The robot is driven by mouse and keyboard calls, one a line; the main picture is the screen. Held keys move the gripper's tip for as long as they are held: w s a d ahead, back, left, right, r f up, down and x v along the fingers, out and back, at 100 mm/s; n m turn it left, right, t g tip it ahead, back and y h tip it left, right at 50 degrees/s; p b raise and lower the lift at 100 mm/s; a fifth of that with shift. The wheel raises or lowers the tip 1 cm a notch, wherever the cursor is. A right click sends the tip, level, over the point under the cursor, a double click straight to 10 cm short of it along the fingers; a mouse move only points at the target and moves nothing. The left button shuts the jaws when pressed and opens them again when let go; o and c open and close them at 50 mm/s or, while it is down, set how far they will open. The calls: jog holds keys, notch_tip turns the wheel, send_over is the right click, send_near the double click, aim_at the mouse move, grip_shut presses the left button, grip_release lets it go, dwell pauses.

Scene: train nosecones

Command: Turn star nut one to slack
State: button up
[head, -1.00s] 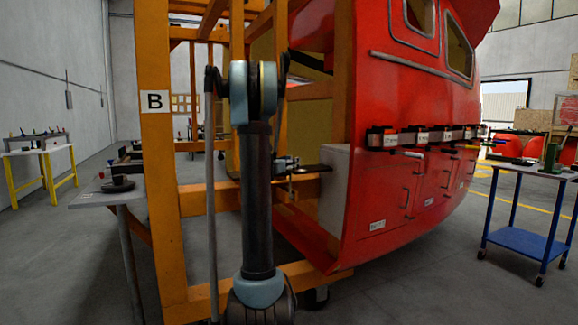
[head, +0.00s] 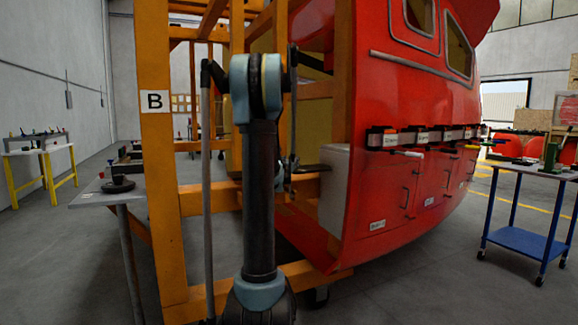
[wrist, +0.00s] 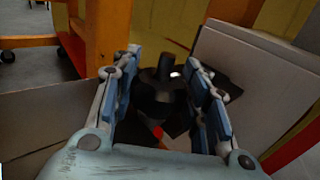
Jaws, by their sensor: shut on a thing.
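In the wrist view, a black star nut (wrist: 158,98) with a round stud rising from its middle sits between the two fingers of my gripper (wrist: 168,78). The blue-grey fingers stand on its left and right and are shut on it. A small red mark (wrist: 158,132) shows just below the nut. The nut's far side and any number on it cannot be made out. In the head view my arm hides the nut and most of the gripper, in front of the orange frame (head: 158,200) marked B.
The red nosecone (head: 370,130) stands right of my arm, with a row of labelled clamps (head: 420,137) along it. A grey side table (head: 90,198) is at left. A blue trolley (head: 530,242) is at right. A pale panel (wrist: 255,75) lies close right of my gripper.

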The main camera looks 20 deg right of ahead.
jog(key=shift+w+n+t+y, duration=0.1)
jog(key=shift+n+t+y, duration=0.2)
jog(key=shift+y, duration=0.1)
jog(key=o, duration=1.1)
jog(key=shift+a, duration=0.1)
jog(key=v, duration=1.2)
